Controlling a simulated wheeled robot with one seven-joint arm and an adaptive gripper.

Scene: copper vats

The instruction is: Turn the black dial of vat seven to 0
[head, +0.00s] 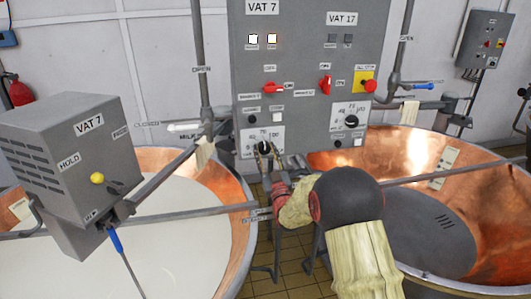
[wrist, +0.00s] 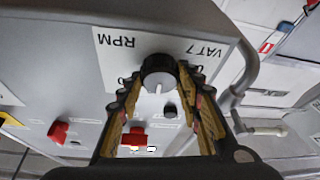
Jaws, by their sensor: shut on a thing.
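The black dial of vat seven (head: 264,147) sits low on the left half of the grey control panel, on a white scale plate (head: 250,137). My gripper (head: 265,155) reaches it from the front. In the wrist view, which shows the labels upside down, the black dial (wrist: 158,68) lies between the two fingertips of my gripper (wrist: 160,80), shut on it. The dial's white pointer line points down in that picture. Most of the scale's numbers are hidden or too small to read, so the exact setting cannot be told.
The panel (head: 305,60) also carries a red vat seven switch (head: 273,88), a vat 17 dial (head: 351,121) and a red stop button (head: 370,86). A milk-filled copper vat (head: 160,215) stands left, an empty-looking copper vat (head: 480,220) right. A horizontal bar (head: 440,172) crosses near my arm.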

